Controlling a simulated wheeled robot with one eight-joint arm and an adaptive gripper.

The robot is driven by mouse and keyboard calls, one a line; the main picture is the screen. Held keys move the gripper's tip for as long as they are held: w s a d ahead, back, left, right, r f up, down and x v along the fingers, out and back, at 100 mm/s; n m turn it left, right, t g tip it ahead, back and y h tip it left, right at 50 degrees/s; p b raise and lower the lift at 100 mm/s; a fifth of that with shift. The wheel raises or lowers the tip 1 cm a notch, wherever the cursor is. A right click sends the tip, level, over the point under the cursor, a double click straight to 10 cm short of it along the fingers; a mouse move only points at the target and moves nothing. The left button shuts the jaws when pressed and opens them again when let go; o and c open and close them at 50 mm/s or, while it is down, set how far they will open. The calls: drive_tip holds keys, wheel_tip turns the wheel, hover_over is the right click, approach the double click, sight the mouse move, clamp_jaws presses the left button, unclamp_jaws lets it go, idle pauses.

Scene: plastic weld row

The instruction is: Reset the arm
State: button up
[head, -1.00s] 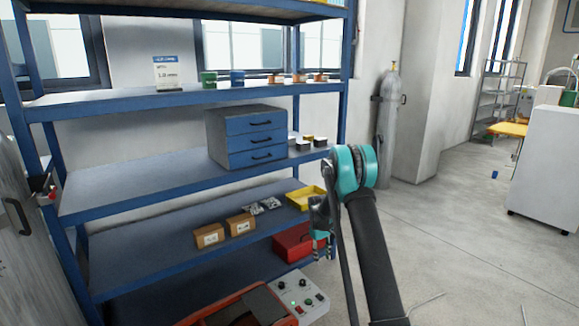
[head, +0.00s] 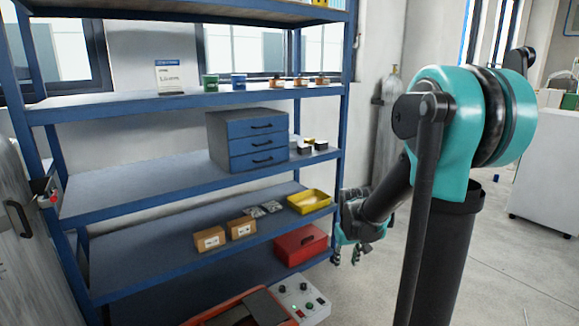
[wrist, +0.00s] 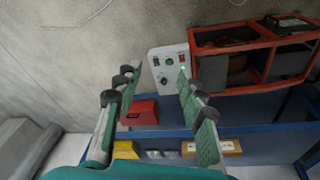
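My arm, black with teal joints, stands large on the right of the head view. My gripper (head: 350,255) hangs at its end, just right of the blue shelf's front post. In the wrist view my gripper (wrist: 157,100) shows its two green fingers well apart with nothing between them. It is open and empty, facing down over the floor and the shelf's front. The arm hides part of the floor and the grey cylinder behind it.
The blue shelf unit (head: 180,190) holds a blue drawer box (head: 250,138), a yellow tray (head: 309,201), a red box (head: 300,244) and two cardboard boxes (head: 209,239). A control panel (wrist: 169,68) stands beside an orange-framed machine (wrist: 205,40).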

drive_tip(key=s+f+m+t, duration=0.1)
drive_tip(key=s+m+t, duration=0.1)
drive_tip(key=s, duration=1.5)
drive_tip(key=shift+d+f, duration=0.3)
drive_tip(key=shift+f, duration=0.1)
drive_tip(key=shift+c, duration=0.4)
